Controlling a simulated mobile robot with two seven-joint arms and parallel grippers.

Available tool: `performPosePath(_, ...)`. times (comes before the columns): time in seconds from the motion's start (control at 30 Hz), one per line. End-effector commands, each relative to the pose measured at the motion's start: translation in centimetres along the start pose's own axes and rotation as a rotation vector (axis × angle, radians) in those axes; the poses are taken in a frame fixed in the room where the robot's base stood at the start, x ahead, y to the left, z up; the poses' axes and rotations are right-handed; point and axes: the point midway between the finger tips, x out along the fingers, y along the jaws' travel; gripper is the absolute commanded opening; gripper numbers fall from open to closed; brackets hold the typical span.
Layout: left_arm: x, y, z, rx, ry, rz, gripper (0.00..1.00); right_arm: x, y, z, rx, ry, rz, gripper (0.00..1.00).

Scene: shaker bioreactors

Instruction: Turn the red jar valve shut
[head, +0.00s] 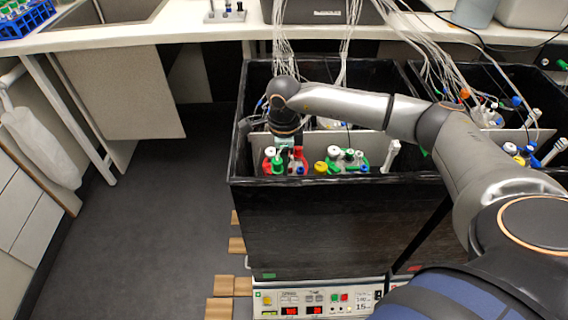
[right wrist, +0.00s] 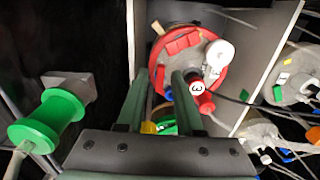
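The red-lidded jar (right wrist: 214,75) shows in the right wrist view just beyond my fingertips, with a white cap and raised red blocks on its lid. A red valve (right wrist: 205,104) with a white face marked 3 sits on its near side. My right gripper (right wrist: 162,78) is open, its two fingers apart with nothing clearly held; the valve is just right of the right finger. In the head view, my right gripper (head: 287,148) points down over the red lid (head: 269,165), partly hiding it. I cannot tell whether the finger touches the valve. My left gripper is not in view.
The jar stands in a black open-topped box (head: 340,215) with a light divider. A green-lidded jar (head: 346,161) is beside it to the right. Cables and tubes (head: 283,45) hang into the box. A green spool-like part (right wrist: 48,119) is left of my fingers.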

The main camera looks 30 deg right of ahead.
Motion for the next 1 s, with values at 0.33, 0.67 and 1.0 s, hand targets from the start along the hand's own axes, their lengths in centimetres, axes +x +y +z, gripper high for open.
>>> performPosePath(0.33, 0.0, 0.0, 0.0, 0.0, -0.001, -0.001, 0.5, -0.1, 0.0, 0.0, 0.0, 0.0, 0.0, 0.47)
performPosePath(0.67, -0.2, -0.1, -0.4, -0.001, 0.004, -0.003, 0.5, -5.0, -0.1, 0.0, 0.0, -0.002, -0.004, 0.47)
performPosePath(1.0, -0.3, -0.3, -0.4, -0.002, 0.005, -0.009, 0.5, -11.3, 0.0, 0.0, 0.0, -0.002, -0.002, 0.47)
